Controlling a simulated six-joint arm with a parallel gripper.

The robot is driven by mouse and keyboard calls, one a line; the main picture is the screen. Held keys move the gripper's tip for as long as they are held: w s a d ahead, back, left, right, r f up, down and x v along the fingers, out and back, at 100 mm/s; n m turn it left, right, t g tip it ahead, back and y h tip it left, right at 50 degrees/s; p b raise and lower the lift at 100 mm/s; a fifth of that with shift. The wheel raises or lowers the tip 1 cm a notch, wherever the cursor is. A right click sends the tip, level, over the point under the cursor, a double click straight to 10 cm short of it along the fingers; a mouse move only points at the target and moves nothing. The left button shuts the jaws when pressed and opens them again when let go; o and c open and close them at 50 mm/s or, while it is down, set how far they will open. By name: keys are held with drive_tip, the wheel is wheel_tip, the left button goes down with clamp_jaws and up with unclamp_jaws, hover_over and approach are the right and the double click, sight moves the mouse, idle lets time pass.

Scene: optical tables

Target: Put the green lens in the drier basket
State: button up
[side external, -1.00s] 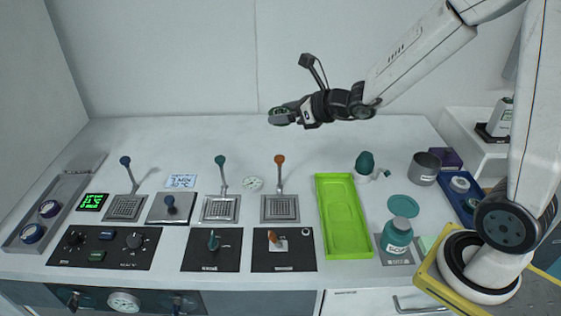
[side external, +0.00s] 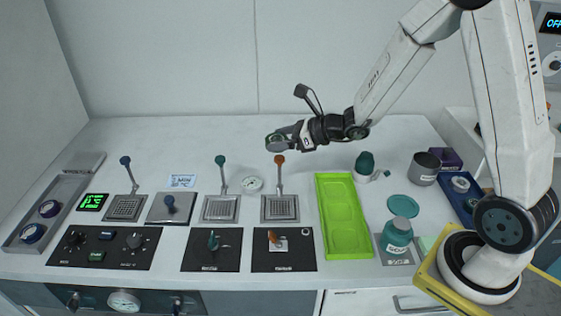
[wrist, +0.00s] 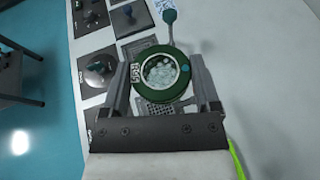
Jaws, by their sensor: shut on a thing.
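My gripper (side external: 279,142) is shut on the green lens (wrist: 161,75), a dark green ring with a pale, speckled centre. In the wrist view the lens sits between both fingers. In the side view the gripper holds it above the bench, over the area of the orange-knobbed and teal-knobbed levers. Several square mesh trays with upright levers stand on the bench: one with a blue knob (side external: 125,207), one with a teal knob (side external: 219,209) and one with an orange knob (side external: 281,209). I cannot tell which is the drier basket.
Black control panels (side external: 212,250) line the bench front. A bright green tray (side external: 343,237) lies right of the mesh trays. A teal bottle (side external: 396,238) and a grey cup (side external: 425,168) stand farther right. The back of the bench is mostly clear.

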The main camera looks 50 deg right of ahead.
wheel_tip(320, 180, down, 8)
drive_tip(key=s+a+n+g+y, duration=0.1)
drive_tip(key=s+n+g+y, duration=0.1)
drive_tip(key=n+y, duration=0.1)
drive_tip(key=shift+f, duration=0.2)
drive_tip(key=shift+s+a+f, duration=0.1)
hover_over(283, 207)
drive_tip(key=shift+s+f, duration=0.1)
drive_tip(key=shift+f, duration=2)
drive_tip(key=shift+f, duration=0.1)
drive_tip(key=shift+f, duration=1.7)
drive_tip(key=shift+f, duration=0.6)
